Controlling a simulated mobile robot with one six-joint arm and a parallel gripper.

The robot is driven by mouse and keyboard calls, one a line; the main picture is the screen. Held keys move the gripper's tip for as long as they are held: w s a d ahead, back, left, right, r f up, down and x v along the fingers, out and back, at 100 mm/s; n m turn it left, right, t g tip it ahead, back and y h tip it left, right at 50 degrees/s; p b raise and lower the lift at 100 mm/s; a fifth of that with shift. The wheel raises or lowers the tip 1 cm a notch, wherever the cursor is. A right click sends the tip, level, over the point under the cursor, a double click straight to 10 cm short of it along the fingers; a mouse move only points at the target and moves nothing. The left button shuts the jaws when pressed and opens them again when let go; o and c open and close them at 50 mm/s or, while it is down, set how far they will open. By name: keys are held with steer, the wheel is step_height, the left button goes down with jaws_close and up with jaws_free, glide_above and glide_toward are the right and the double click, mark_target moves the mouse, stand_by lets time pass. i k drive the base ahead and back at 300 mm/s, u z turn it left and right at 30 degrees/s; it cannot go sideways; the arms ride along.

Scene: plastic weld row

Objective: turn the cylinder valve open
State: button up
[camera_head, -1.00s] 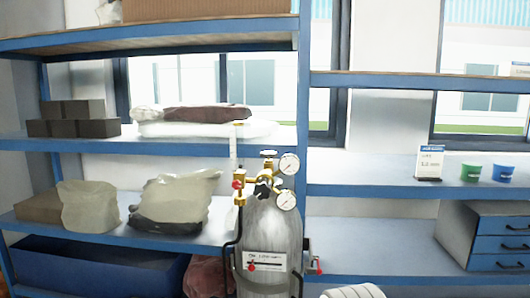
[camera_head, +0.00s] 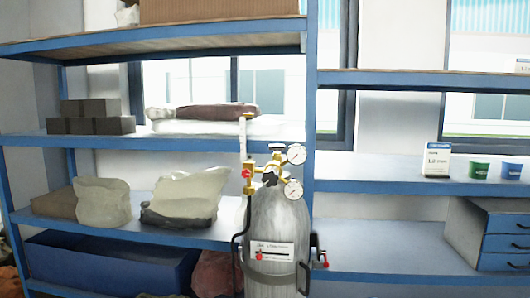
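A grey gas cylinder (camera_head: 277,225) stands upright in front of the blue shelving, with a white label on its front. On its top sits brass valve and regulator gear with a small handwheel (camera_head: 277,147) at the top. Two round white gauges (camera_head: 296,154) are on its right side, one above the other. A dark knob (camera_head: 270,179) and a red fitting (camera_head: 246,173) are on the brass body. Whether the valve is open or shut cannot be told. My gripper is not in view.
Blue shelving (camera_head: 90,143) stands behind and to both sides of the cylinder, holding dark blocks (camera_head: 92,124), bags (camera_head: 185,194) and a blue bin (camera_head: 110,265). Right are green and blue cups (camera_head: 480,171) and a drawer unit (camera_head: 498,237). A dark bracket with red parts (camera_head: 319,257) flanks the cylinder.

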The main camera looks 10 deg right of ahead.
mark_target(276, 147)
steer(key=k, duration=1.15)
steer(key=u, duration=0.55)
steer(key=i, duration=2.05)
steer(key=z, duration=0.7)
